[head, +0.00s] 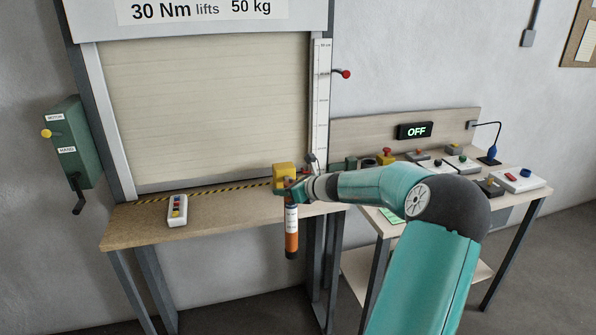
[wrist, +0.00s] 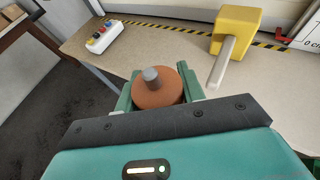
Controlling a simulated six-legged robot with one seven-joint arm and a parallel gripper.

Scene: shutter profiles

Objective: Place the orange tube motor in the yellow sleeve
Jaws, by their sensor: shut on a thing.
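The orange tube motor (head: 291,240) hangs upright below my gripper (head: 291,188), with a pale label band near its top. In the wrist view its round orange end (wrist: 158,92) with a grey stub faces the camera, between the two green fingers. My gripper is shut on it. The motor is in front of the bench's front edge. A yellow block (wrist: 236,28), likely the yellow sleeve, stands on the bench beyond my gripper, to the right in the wrist view. A pale bar sticks out from it. In the head view this block (head: 284,172) is just behind my gripper. No opening in it shows.
A white control box (head: 177,210) with coloured buttons lies on the bench (head: 140,229) at left. The bench between it and the yellow block is clear. A shutter (head: 205,110) rises behind. A second table at right holds several switch boxes and an OFF display (head: 415,131).

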